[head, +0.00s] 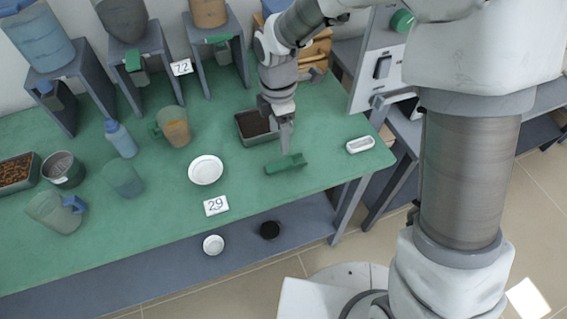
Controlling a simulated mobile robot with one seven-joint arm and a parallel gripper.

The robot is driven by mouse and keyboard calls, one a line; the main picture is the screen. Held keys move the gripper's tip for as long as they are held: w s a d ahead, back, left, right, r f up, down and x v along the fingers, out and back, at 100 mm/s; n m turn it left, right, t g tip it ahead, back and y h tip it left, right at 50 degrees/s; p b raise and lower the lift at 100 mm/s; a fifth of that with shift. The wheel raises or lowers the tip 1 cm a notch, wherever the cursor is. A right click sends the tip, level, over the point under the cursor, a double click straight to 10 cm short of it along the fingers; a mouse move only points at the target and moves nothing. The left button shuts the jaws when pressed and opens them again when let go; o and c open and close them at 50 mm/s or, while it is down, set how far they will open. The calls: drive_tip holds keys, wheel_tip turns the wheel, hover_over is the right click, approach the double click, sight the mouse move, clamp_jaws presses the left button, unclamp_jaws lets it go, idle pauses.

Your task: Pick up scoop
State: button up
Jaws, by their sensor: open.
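A green scoop (287,164) lies on the green tabletop right of the middle. My gripper (285,146) points down over it, with its fingertips just above or at the scoop's upper edge. I cannot tell whether they touch it. The gripper is open, though the fingers look close together from this angle, and nothing is seen held between them.
A dark-filled tray (243,140) sits just behind the scoop. A white dish (205,170) is to the left and a small white oval item (360,144) to the right. Jugs, a bottle and raised stands fill the left and back. Bare green table (290,198) lies in front.

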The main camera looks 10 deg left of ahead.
hover_over(279, 164)
wheel_tip(279, 164, down, 6)
drive_tip(key=shift+w+r+b, duration=0.1)
drive_tip(key=shift+w+b, duration=0.05)
drive_tip(key=shift+b, duration=0.15)
drive_tip(key=f, duration=0.5)
drive_tip(key=shift+s+b, duration=0.2)
drive_tip(key=shift+b, duration=0.1)
clamp_jaws()
